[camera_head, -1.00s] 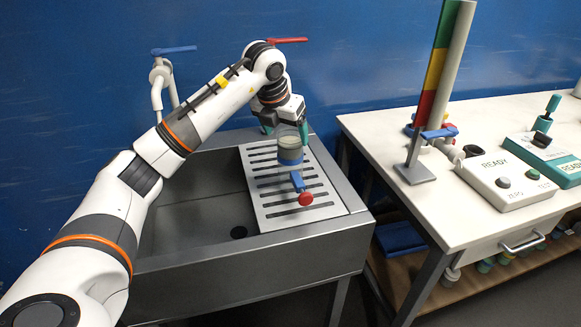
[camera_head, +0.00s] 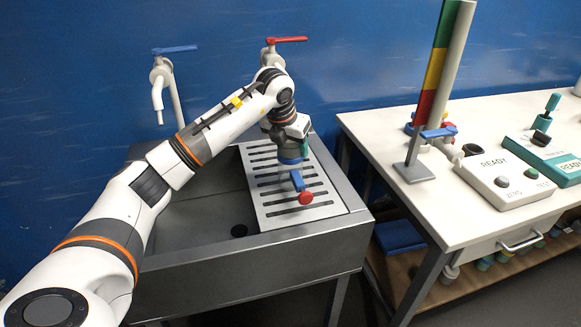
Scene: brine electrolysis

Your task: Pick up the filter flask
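A small vessel (camera_head: 290,160) with a blue band, which I take to be the filter flask, stands on the sink's slotted draining board (camera_head: 330,198). A blue piece with a red round end (camera_head: 305,198) shows just in front of it. My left gripper (camera_head: 293,150) is right at the vessel's upper part, pointing down. My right gripper is out of view.
The sink basin (camera_head: 205,222) is empty at left. Two taps stand behind, one with a blue handle (camera_head: 175,49), one with a red handle (camera_head: 287,39). A white table (camera_head: 395,130) at right carries a tall coloured column (camera_head: 436,75) and a scale reading READY (camera_head: 500,180).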

